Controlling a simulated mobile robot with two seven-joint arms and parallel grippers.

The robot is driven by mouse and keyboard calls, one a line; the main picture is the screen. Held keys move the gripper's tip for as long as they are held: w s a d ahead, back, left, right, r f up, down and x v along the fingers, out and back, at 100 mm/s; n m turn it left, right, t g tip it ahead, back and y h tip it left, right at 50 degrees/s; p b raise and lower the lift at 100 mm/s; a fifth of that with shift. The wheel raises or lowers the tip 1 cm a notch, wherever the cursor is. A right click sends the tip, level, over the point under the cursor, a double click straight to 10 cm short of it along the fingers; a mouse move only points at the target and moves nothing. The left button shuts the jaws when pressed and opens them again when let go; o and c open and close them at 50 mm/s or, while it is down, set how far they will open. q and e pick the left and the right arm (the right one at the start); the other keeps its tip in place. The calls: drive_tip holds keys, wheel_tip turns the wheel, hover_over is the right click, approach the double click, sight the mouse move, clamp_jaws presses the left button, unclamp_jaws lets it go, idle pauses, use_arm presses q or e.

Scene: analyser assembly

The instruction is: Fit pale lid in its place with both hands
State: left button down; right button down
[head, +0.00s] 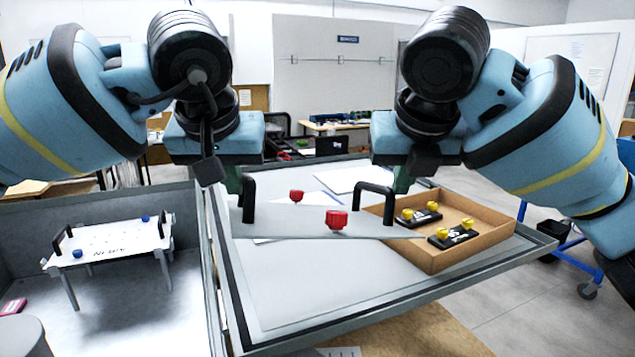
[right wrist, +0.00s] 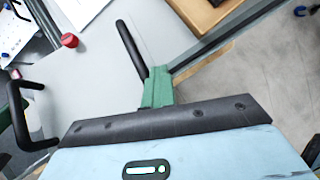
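The pale lid (head: 300,222) is a light grey plate with two black upright handles and two red knobs. It appears raised above the grey work table, its right end overlapping the cardboard box in the picture. My left gripper (head: 234,182) has green fingers at the left handle (head: 249,198). My right gripper (head: 402,182) is at the right handle (head: 374,200). In the right wrist view, its green fingers (right wrist: 158,88) close around one end of the black handle (right wrist: 130,48). The left fingertips are mostly hidden. A white plate on legs (head: 110,241) with black handles and blue knobs stands at left.
The cardboard box (head: 480,252) holds two black parts with yellow knobs (head: 420,213). The grey table (head: 300,290) is clear in front of the lid. A grey-walled bay (head: 150,310) at left surrounds the white plate. White paper (head: 350,178) lies behind.

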use_arm(q)
drive_tip(key=shift+s+d+r, duration=0.2)
drive_tip(key=shift+s+d, duration=0.05)
drive_tip(key=shift+d, duration=0.05)
use_arm(e)
drive_tip(key=shift+s+a+r, duration=0.2)
drive_tip(key=shift+s+a, duration=0.05)
use_arm(q)
drive_tip(key=shift+r, duration=0.1)
use_arm(e)
drive_tip(key=shift+r, duration=0.1)
